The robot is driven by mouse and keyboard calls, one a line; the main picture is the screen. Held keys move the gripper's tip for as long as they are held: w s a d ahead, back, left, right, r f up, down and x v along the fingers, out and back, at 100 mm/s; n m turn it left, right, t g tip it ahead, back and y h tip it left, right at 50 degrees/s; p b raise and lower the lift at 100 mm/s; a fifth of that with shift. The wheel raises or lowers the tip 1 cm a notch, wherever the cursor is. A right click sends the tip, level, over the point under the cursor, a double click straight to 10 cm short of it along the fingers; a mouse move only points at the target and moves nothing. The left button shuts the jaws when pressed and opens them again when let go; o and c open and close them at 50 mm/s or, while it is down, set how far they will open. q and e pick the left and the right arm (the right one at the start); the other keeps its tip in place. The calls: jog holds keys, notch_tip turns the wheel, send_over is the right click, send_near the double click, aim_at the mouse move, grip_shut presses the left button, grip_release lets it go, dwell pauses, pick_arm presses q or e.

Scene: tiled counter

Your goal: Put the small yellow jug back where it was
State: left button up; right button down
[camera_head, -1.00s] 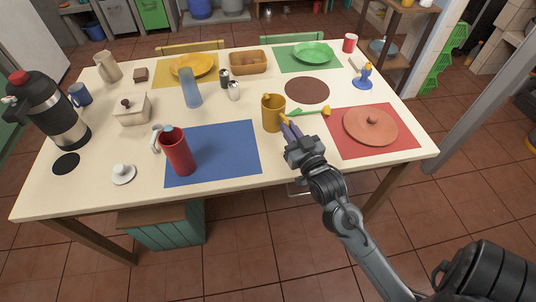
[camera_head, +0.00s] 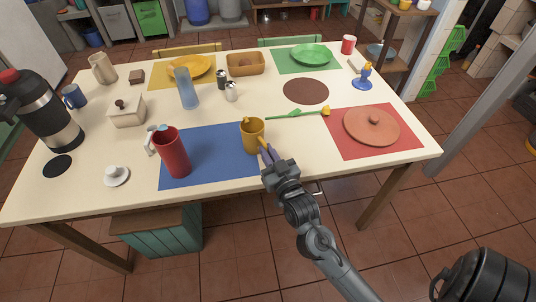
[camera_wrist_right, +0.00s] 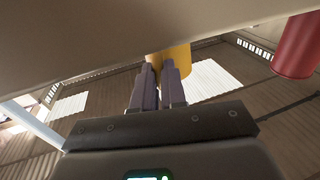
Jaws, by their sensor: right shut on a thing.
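The small yellow jug (camera_head: 252,136) is upright at the right edge of the blue mat (camera_head: 205,172) in the head view, with its handle toward my right gripper. My right gripper (camera_head: 267,158) is shut on the jug's handle, coming in from the front right. In the right wrist view the jug (camera_wrist_right: 181,57) shows just beyond the purple fingers (camera_wrist_right: 159,70), which hide part of it. I cannot tell whether its base touches the table. My left gripper is not in view.
A red pitcher (camera_head: 172,152) stands on the mat's left part; it also shows in the wrist view (camera_wrist_right: 297,45). A yellow-tipped green flower (camera_head: 298,113) lies behind and right of the jug. A red mat (camera_head: 340,144) holds a terracotta lid (camera_head: 371,127).

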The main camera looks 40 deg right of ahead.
jog(key=shift+f, duration=0.1)
jog(key=c, duration=1.2)
grip_release()
jog(key=shift+r, duration=0.2)
jog(key=r+p+v, duration=0.1)
jog(key=p+v, duration=0.1)
jog(key=v, duration=0.9)
jog(key=s+a+f+n+g+y, duration=0.2)
jog(key=a+f+n+g+y, duration=0.1)
jog(key=a+f+g+y, duration=0.5)
jog(key=s+f+n+g, duration=0.1)
jog(key=s+f+g, duration=0.1)
jog(key=s, duration=0.1)
jog(key=s+a+f+n+g+h, duration=0.1)
jog(key=s+f+g, duration=0.1)
jog(key=s, duration=0.1)
jog(key=s+f+n+g, duration=0.1)
jog(key=s+f, duration=0.1)
jog(key=s, duration=0.2)
jog(key=shift+s+a+f+g, duration=0.1)
jog(key=shift+a+f+g, duration=0.2)
jog(key=shift+g, duration=0.1)
